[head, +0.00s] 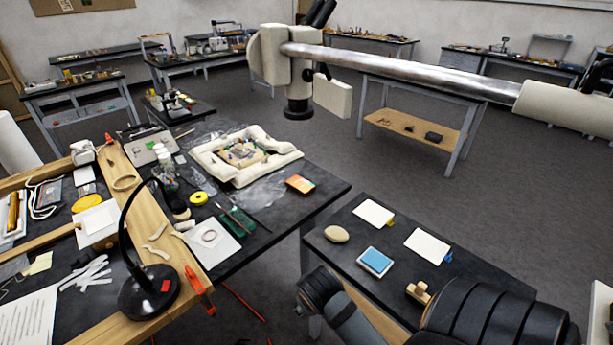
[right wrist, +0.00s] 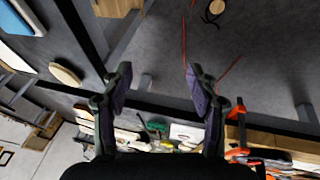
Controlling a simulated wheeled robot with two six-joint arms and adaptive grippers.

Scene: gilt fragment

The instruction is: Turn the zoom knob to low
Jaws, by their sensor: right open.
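The microscope (head: 285,58) hangs on a thick metal boom arm (head: 400,65) in the upper middle of the head view. A small dark knob (head: 307,75) shows on the side of its white body; I cannot read any marking on it or tell its setting. In the right wrist view my right gripper (right wrist: 160,85) is open, with nothing between its fingers and the dark floor behind them. It is well away from the microscope. In the head view parts of my right arm show at the bottom, but its fingertips cannot be made out. My left gripper is not in view.
A dark side table (head: 480,285) holds white cards, a blue pad (head: 375,261), an oval beige object (head: 336,234) and a small wooden block (head: 418,292). A cluttered bench with a black lamp (head: 150,291) stands at left. Open floor lies below the boom.

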